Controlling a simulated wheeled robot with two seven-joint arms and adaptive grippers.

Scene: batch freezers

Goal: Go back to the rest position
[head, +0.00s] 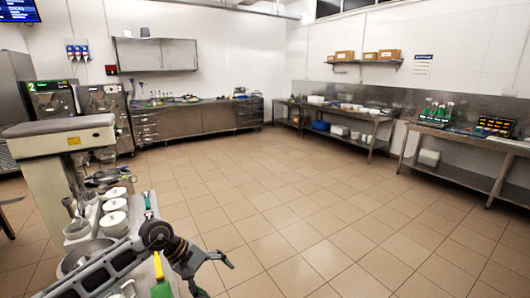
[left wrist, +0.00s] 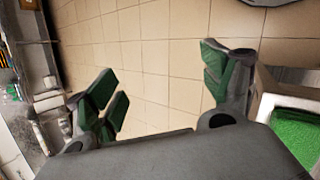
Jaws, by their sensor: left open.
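My left gripper (head: 213,278) reaches in from the lower left in the head view, over the floor just right of a cluttered work surface. In the left wrist view my left gripper (left wrist: 160,76) has its two green-padded fingers spread wide. Only floor tiles show between them, and it holds nothing. My right gripper is in neither view.
Close by at left are white lidded containers (head: 114,224), a yellow-handled tool (head: 158,266) and a beige machine (head: 62,138). Steel cabinets (head: 200,121) line the back wall and a steel table (head: 462,149) stands at right. The tiled floor (head: 290,205) between is clear.

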